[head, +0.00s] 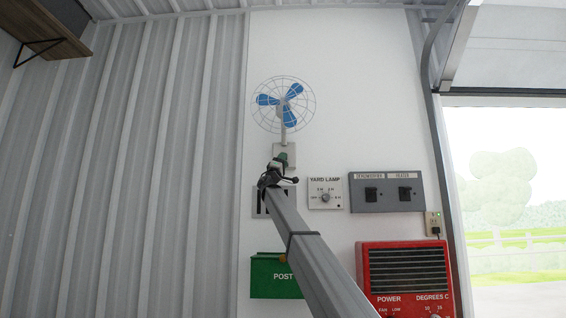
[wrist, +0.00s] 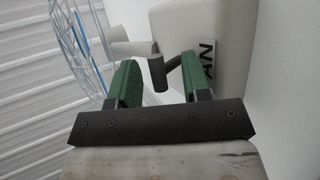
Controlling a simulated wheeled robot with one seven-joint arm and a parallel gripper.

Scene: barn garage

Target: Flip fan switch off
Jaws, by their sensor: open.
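The blue-bladed fan (head: 284,104) in a wire cage is mounted on the white wall panel. Its cage (wrist: 82,45) also shows at the left of the wrist view. Below the fan is a light grey box (head: 291,149), partly hidden by my gripper (head: 282,163). In the wrist view the box (wrist: 182,22) carries a label ending in "AN", and a dark switch lever (wrist: 157,72) sticks out of it. My gripper (wrist: 158,78) is open, its green fingers on either side of the lever's end. I cannot tell whether either finger touches it.
A yard lamp dial (head: 326,195) and a grey panel with two switches (head: 386,205) are to the right. A green post box (head: 270,276) and a red heater (head: 406,262) are below. A dark-slotted plate (head: 259,204) is partly behind my arm.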

